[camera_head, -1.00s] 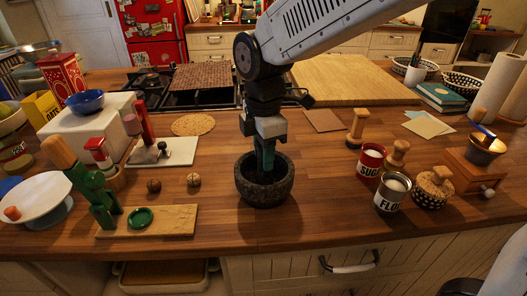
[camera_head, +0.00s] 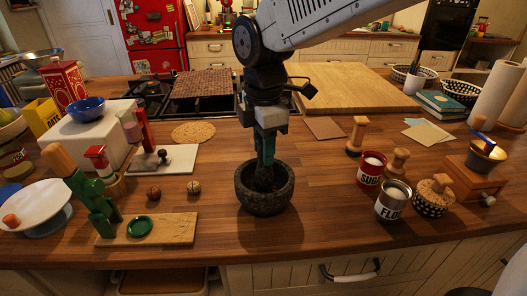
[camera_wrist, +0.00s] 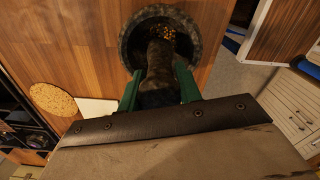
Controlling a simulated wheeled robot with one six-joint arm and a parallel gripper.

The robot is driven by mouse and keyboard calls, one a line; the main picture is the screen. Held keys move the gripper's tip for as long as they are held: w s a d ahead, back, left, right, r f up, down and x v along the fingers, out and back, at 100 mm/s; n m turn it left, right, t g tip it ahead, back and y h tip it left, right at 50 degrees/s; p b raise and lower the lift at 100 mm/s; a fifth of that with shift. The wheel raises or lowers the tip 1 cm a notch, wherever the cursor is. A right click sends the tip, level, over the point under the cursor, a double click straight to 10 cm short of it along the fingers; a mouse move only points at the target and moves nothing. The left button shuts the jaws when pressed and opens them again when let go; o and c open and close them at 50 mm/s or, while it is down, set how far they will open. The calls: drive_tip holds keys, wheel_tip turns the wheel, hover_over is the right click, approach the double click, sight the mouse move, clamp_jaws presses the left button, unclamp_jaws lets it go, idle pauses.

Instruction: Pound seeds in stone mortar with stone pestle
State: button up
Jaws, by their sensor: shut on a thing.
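A dark stone mortar (camera_head: 264,201) stands on the wooden counter near the middle front. My gripper (camera_head: 264,150) is directly above it, pointing down, with green fingers shut on a dark stone pestle (camera_wrist: 159,72). The pestle's lower end is inside the mortar's bowl. In the wrist view the mortar's rim (camera_wrist: 126,40) rings the pestle, and small golden seeds (camera_wrist: 162,32) show in the bowl past it. Whether the pestle touches the bottom is hidden.
Two walnuts (camera_head: 193,187) and a wooden board (camera_head: 175,230) lie to the left. The sugar tin (camera_head: 371,170) and flour tin (camera_head: 392,203) stand to the right, beside wooden stamps. Bare counter surrounds the mortar.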

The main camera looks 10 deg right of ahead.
drive_tip(key=shift+r, duration=3.65)
